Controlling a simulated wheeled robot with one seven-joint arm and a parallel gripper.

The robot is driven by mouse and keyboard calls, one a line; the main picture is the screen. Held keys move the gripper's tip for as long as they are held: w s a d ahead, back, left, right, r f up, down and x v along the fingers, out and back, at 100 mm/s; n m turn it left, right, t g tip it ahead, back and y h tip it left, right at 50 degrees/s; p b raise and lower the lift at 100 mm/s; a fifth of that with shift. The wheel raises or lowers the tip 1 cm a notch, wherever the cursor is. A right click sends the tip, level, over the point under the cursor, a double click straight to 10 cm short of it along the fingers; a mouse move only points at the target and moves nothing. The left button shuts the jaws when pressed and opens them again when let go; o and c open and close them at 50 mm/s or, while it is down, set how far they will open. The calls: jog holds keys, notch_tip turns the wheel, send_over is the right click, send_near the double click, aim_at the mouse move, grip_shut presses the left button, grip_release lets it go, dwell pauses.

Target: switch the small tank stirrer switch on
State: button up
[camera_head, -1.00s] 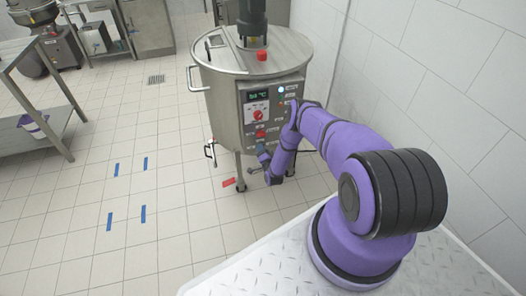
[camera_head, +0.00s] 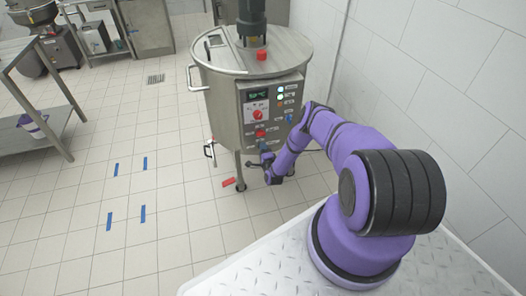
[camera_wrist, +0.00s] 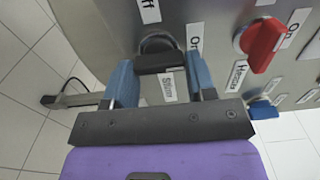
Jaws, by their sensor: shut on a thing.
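The steel tank (camera_head: 225,110) stands ahead with a control panel on its front. In the wrist view the stirrer switch is a black knob (camera_wrist: 160,62), with a label reading about "Stirrer" below it and "Off" and "On" labels around it. My gripper (camera_wrist: 160,68) has its two blue fingers shut on this knob, one on each side. In the head view my gripper (camera_head: 264,158) is low at the panel's bottom edge, and the knob there is too small to tell clearly.
A red knob (camera_wrist: 262,42) and a blue knob (camera_wrist: 262,110) sit right of my gripper on the panel. A black-tipped rod (camera_wrist: 62,100) juts out at left. A steel table (camera_head: 45,100) stands at far left.

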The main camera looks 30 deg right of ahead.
jog(key=shift+s+a+f, duration=0.1)
jog(key=o, duration=0.9)
jog(key=shift+o, duration=0.2)
jog(key=v, duration=1)
jog(key=shift+s, duration=0.35)
